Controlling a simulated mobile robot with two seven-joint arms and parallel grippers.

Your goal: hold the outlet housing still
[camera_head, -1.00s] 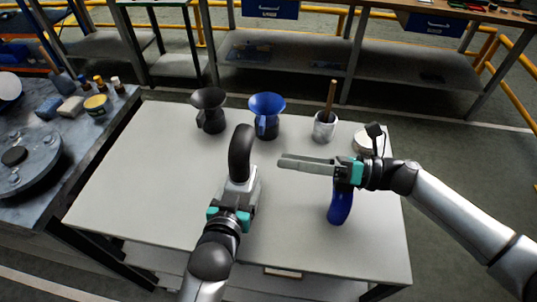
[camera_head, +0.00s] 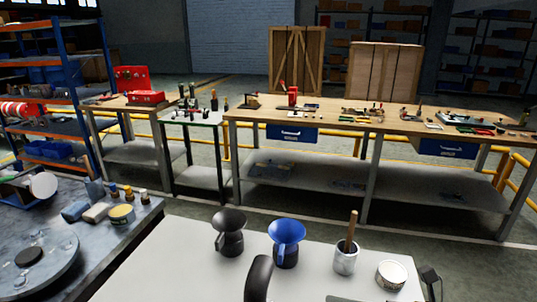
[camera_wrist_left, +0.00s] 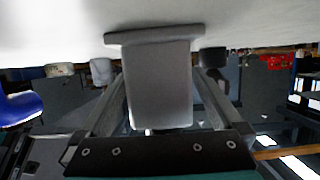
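The outlet housing, which I take to be the black curved elbow (camera_head: 258,279), shows only its top at the bottom edge of the head view. In the left wrist view it is a grey block (camera_wrist_left: 160,85) with a wider flange at its top in the picture. My left gripper (camera_wrist_left: 162,95) has one finger on each side of this block and appears shut on it. In the head view my left gripper is below the picture. Only a thin grey edge, probably of my right gripper (camera_head: 345,299), shows at the bottom; its fingers cannot be judged.
On the white table (camera_head: 190,262) stand a black funnel (camera_head: 229,232), a blue funnel (camera_head: 286,236), a grey mug (camera_head: 346,260) with a wooden handle and a white tin (camera_head: 391,275). A blue object (camera_wrist_left: 20,108) shows at left in the wrist view. A long workbench (camera_head: 330,106) stands behind.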

